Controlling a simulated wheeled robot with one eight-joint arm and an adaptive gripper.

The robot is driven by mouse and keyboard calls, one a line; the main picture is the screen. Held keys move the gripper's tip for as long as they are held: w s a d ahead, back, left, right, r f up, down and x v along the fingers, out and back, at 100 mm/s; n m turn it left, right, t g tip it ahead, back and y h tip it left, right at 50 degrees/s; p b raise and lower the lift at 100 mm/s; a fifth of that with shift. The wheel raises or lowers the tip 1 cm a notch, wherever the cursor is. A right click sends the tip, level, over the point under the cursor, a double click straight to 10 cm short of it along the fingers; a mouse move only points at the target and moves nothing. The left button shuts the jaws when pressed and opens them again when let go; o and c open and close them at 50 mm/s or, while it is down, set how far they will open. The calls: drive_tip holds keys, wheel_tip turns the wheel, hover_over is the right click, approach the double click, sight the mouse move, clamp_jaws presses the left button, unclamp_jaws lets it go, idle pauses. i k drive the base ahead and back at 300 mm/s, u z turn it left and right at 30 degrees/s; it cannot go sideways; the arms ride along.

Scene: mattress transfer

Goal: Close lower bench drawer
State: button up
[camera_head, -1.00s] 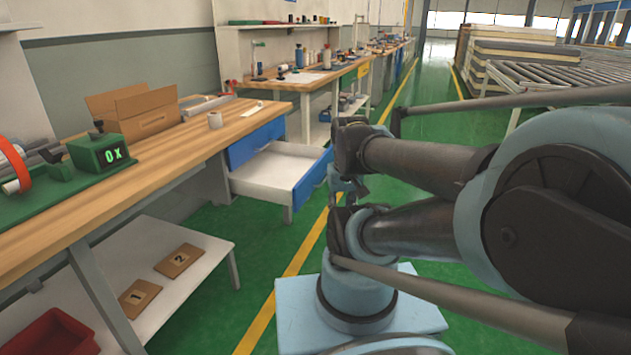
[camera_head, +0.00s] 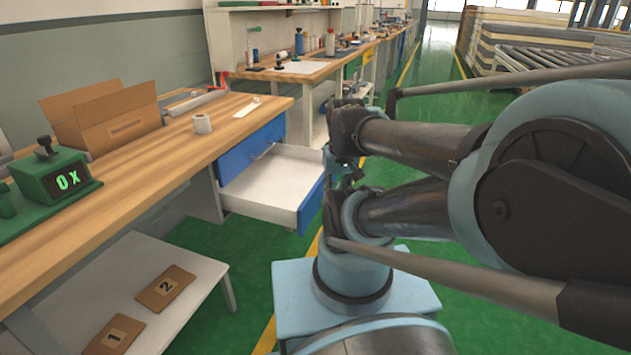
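The lower bench drawer (camera_head: 268,188) is pulled out from under the right end of the wooden workbench (camera_head: 165,155). It has a white, empty-looking inside and a blue front (camera_head: 311,204) facing right. The blue upper drawer (camera_head: 237,158) above it is shut. My arm crosses the right half of the view, and its near joints stand just right of the drawer front. My gripper cannot be made out clearly; a small dark part near the drawer front is mostly hidden by my arm. Whether anything touches the drawer cannot be told.
Plates marked 1 and 2 lie on the white lower shelf (camera_head: 70,300). A second bench stands behind. Green floor (camera_head: 440,125) is clear toward the back; roller conveyors are at right.

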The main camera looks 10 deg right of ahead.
sight(283, 187)
drive_tip(key=i, duration=0.2)
drive_tip(key=z, duration=0.75)
drive_tip(key=k, duration=1.65)
drive_tip(key=u, duration=0.4)
drive_tip(key=i, duration=1)
drive_tip(key=z, duration=0.05)
